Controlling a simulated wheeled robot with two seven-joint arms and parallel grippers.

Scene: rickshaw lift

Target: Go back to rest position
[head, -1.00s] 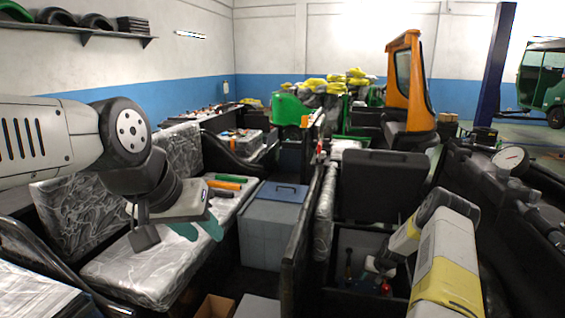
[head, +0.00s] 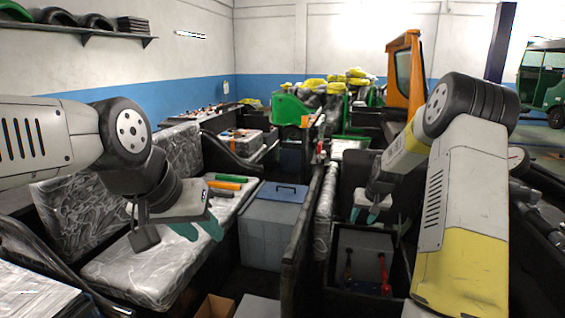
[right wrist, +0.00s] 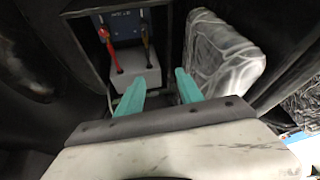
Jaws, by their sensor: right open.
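My left gripper (head: 200,229) hangs over the plastic-wrapped seat at the left in the head view, its teal fingers apart and nothing between them. My right gripper (head: 366,214) is above the back edge of the open dark box in the head view, its fingers pointing down. The right wrist view shows its teal fingers (right wrist: 158,92) apart and empty.
The open dark box (head: 340,300) holds a red-handled tool (head: 385,274) and a dark-handled one. A grey box with a blue lid (head: 270,225) stands left of the divider. Green and orange tools (head: 228,182) lie on the wrapped seat (head: 135,270). An orange cab (head: 405,80) stands behind.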

